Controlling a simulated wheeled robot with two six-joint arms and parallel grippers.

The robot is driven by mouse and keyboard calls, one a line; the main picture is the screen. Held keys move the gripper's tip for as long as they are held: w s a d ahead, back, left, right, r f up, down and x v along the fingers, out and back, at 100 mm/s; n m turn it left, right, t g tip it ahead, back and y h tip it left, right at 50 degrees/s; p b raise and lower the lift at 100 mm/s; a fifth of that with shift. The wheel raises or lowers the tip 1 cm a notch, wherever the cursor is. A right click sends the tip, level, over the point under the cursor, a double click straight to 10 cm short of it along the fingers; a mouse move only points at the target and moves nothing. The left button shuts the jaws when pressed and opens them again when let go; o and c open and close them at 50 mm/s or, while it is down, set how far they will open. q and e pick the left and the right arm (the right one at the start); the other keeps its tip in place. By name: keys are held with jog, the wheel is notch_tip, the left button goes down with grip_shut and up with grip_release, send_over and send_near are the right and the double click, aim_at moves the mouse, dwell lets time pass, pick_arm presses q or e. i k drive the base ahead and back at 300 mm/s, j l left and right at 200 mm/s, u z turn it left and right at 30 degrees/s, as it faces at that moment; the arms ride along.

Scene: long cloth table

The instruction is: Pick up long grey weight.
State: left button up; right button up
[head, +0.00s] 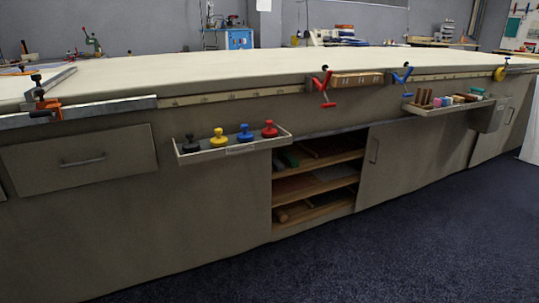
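No thing that I can clearly tell is the long grey weight shows in the head view. A grey bar (55,80) lies slanted on the table's left end beside an orange and black clamp (48,105). A long grey strip (105,107) runs along the table's front edge there. I cannot tell whether either one is a weight. The long table (230,70) has a pale top that looks bare in its middle. Neither of my grippers is in view.
A front tray (240,149) holds black, yellow, blue and red knobbed pieces. A second tray (448,106) holds several small items. Red (323,86) and blue (402,77) clamps hang at the edge. Open shelves (315,188) sit below. The dark floor (420,230) in front is clear.

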aim_at(277, 165)
jog(key=i+l+u, duration=0.1)
jog(key=i+l, duration=0.2)
jog(key=i+l+u, duration=0.15)
jog(key=i+l, duration=0.15)
jog(key=l, duration=0.15)
jog(key=i+l+u, duration=0.1)
jog(key=i+l, duration=0.15)
jog(key=l, duration=0.15)
jog(key=i+l+u, duration=0.1)
jog(key=i+l, duration=0.15)
jog(key=l, duration=0.2)
jog(key=i+l+u, duration=0.1)
jog(key=i+l, duration=0.15)
jog(key=l, duration=0.2)
jog(key=i+l+u, duration=0.15)
jog(key=l, duration=0.3)
jog(key=i+l+u, duration=0.1)
jog(key=i+l, duration=0.2)
jog(key=l, duration=0.2)
jog(key=i+l+u, duration=0.1)
jog(key=l, duration=0.4)
jog(key=i, duration=0.05)
